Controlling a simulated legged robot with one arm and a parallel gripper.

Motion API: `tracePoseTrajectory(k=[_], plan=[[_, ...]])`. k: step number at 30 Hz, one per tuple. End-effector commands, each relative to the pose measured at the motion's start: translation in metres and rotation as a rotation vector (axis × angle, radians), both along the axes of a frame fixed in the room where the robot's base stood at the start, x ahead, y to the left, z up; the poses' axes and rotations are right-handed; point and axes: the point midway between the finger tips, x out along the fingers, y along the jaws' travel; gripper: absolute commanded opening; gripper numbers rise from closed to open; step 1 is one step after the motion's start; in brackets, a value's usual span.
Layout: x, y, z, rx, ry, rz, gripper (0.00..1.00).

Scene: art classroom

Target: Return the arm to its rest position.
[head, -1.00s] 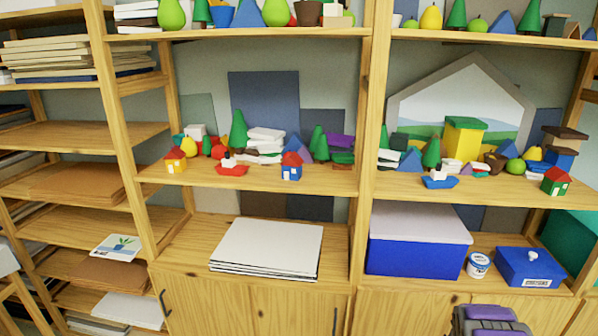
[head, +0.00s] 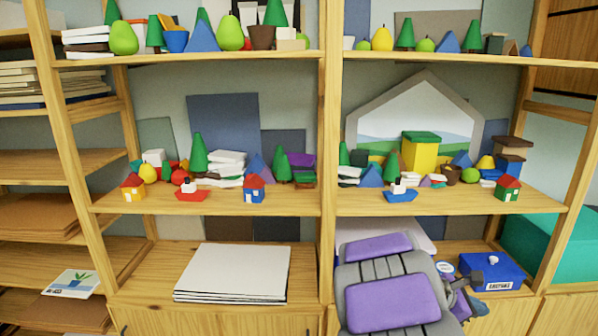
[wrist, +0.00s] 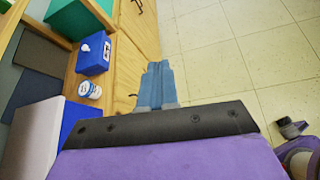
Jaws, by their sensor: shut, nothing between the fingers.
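My arm, with purple pads and grey links, rises in the lower right of the head view, in front of the lower shelf. My gripper (wrist: 157,84) shows in the wrist view as two blue fingers pressed together with nothing between them. It hangs in front of the cabinet's wooden doors, above the tiled floor, apart from the shelf things. In the head view the arm hides most of the large blue box with a pale lid (wrist: 45,135).
A small blue box with a white knob (head: 490,270) and a white tub (head: 443,268) stand right of my arm. White boards (head: 232,272) lie to its left. Toy houses, boats and trees line the middle shelf (head: 220,202). Bare tiled floor (wrist: 240,60) lies right of the gripper.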

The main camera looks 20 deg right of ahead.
Motion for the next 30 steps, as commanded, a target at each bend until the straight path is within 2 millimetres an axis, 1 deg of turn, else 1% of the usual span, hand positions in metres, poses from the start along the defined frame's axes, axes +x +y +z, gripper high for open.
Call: tracePoseTrajectory(k=[1,2,3,5,6,8,9,11,12,14,15,21,24,25,27,30], plan=[[-0.007,0.023,0.006,0.017,-0.086,-0.051,0.0],[-0.013,0.036,0.007,0.031,-0.134,-0.087,0.0],[-0.021,0.054,0.007,0.052,-0.194,-0.138,0.0],[-0.032,0.081,0.007,0.086,-0.283,-0.212,0.0],[-0.038,0.099,0.005,0.113,-0.34,-0.26,0.0],[-0.048,0.126,0.003,0.158,-0.42,-0.333,0.0],[-0.056,0.145,-0.001,0.192,-0.464,-0.385,0.0],[-0.067,0.173,-0.006,0.243,-0.528,-0.46,0.0],[-0.073,0.193,-0.009,0.28,-0.566,-0.509,0.0],[-0.083,0.224,-0.013,0.341,-0.618,-0.582,0.0],[-0.09,0.244,-0.017,0.381,-0.641,-0.633,0.0],[-0.13,0.343,-0.027,0.574,-0.699,-0.863,0.0],[-0.149,0.382,-0.029,0.64,-0.686,-0.946,0.0],[-0.153,0.39,-0.029,0.656,-0.682,-0.966,0.0],[-0.161,0.405,-0.029,0.682,-0.673,-1.0,0.0],[-0.167,0.416,-0.028,0.703,-0.665,-1.027,0.0]])
